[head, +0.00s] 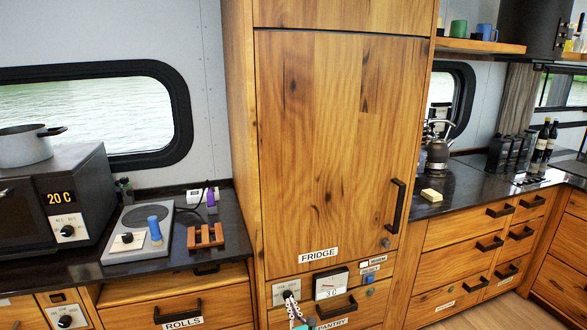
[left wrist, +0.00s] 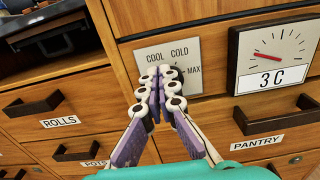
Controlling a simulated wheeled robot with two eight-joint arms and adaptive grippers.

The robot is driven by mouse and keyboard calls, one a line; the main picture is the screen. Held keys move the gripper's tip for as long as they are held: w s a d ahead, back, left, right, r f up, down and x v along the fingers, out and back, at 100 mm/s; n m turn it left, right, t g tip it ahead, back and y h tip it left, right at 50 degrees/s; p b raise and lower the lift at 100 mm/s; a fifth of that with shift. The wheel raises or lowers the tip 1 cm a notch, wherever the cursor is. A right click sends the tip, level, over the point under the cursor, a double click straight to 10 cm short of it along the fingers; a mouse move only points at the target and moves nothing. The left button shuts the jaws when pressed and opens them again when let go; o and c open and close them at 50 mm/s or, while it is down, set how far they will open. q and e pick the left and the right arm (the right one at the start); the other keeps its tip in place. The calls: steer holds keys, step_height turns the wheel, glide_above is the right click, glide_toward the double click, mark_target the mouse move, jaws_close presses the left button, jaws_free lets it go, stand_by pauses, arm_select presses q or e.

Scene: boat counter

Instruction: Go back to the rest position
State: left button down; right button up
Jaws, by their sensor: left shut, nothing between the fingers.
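My left gripper (head: 292,303) shows at the bottom of the head view, in front of the fridge control plate (head: 283,288). In the left wrist view my left gripper (left wrist: 161,88) has its purple and white fingers drawn together at the tips, with nothing held. The fingertips cover part of the plate marked COOL, COLD and MAX (left wrist: 152,57) and most of its dark knob (left wrist: 177,73). I cannot tell whether they touch the knob. My right gripper is in neither view.
The gauge reading 3 C (left wrist: 277,57) is right of the plate, above the PANTRY handle (left wrist: 272,116). The fridge door (head: 340,150) is shut, its black handle (head: 397,205) sticking out. Drawer handles (head: 178,311) project at left. The counter at left holds a hot plate (head: 150,228) and an oven.

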arm_select(q)
steer(key=shift+s+d, duration=0.2)
steer(key=shift+s, duration=0.5)
steer(key=s+a+r+n+g, duration=0.4)
steer(key=s+a+r+n, duration=0.25)
steer(key=a+n, duration=0.25)
steer(key=s+a+r+n+g, duration=0.3)
steer(key=s+a+r+n, duration=0.2)
steer(key=a+r+n, duration=0.3)
steer(key=s+n+g+h, duration=0.3)
steer(key=s+n, duration=1.2)
steer(key=s, duration=1)
steer(key=f+h, duration=0.1)
steer(key=h, duration=0.1)
steer(key=shift+a+h, duration=0.25)
steer(key=shift+h, duration=0.05)
